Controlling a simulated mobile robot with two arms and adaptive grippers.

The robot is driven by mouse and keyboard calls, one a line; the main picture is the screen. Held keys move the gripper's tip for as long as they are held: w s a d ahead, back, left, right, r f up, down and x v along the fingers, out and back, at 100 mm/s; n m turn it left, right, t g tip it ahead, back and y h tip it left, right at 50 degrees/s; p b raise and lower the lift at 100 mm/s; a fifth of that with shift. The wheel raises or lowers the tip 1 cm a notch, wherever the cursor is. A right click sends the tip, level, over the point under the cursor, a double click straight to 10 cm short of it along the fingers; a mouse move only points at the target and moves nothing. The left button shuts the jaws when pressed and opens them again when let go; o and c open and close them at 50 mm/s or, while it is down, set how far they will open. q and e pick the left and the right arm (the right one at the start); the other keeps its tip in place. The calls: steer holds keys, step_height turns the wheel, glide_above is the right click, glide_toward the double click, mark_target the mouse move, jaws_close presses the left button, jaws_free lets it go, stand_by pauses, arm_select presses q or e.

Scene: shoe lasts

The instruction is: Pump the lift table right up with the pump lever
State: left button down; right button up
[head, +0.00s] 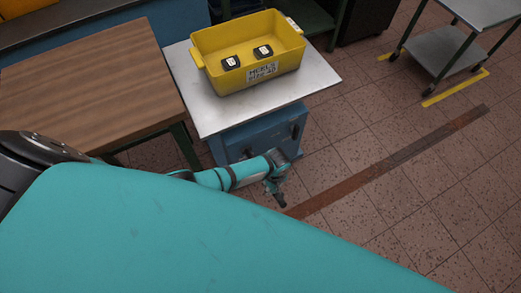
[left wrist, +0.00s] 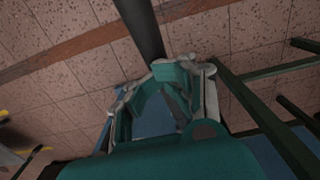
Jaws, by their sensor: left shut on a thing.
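The lift table, with a pale metal top (head: 325,82) and a blue body (head: 262,132), stands at the upper middle of the head view. My left gripper (head: 278,188) is low in front of the blue body. In the left wrist view its fingers (left wrist: 165,85) are closed around the dark pump lever (left wrist: 140,28), a bar running out to the top of the picture. In the head view most of the lever is hidden by my gripper and arm. My right gripper is not in view.
A yellow crate (head: 215,84) with two black-and-white labelled items in it sits on the metal top. A wooden table (head: 90,80) stands close on the left. A wheeled trolley (head: 445,60) is at the upper right. Tiled floor to the right is clear.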

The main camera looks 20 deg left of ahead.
arm_select(q)
step_height(320, 180, down, 6)
steer(key=s+d+b, duration=0.1)
steer(key=b, duration=0.3)
steer(key=shift+s+d, duration=0.15)
steer(key=shift+s, duration=0.25)
steer(key=shift+f, duration=0.1)
step_height(320, 180, down, 6)
steer(key=b, duration=0.5)
steer(key=r+p, duration=0.5)
steer(key=r, duration=0.1)
steer(key=w+a+r+p, duration=0.1)
steer(key=r+p, duration=0.4)
steer(key=p, duration=0.1)
steer(key=w+r+p, duration=0.1)
steer(key=r+p, duration=0.5)
steer(key=shift+a+r, duration=0.3)
steer(key=shift+a, duration=0.05)
steer(key=shift+f, duration=0.1)
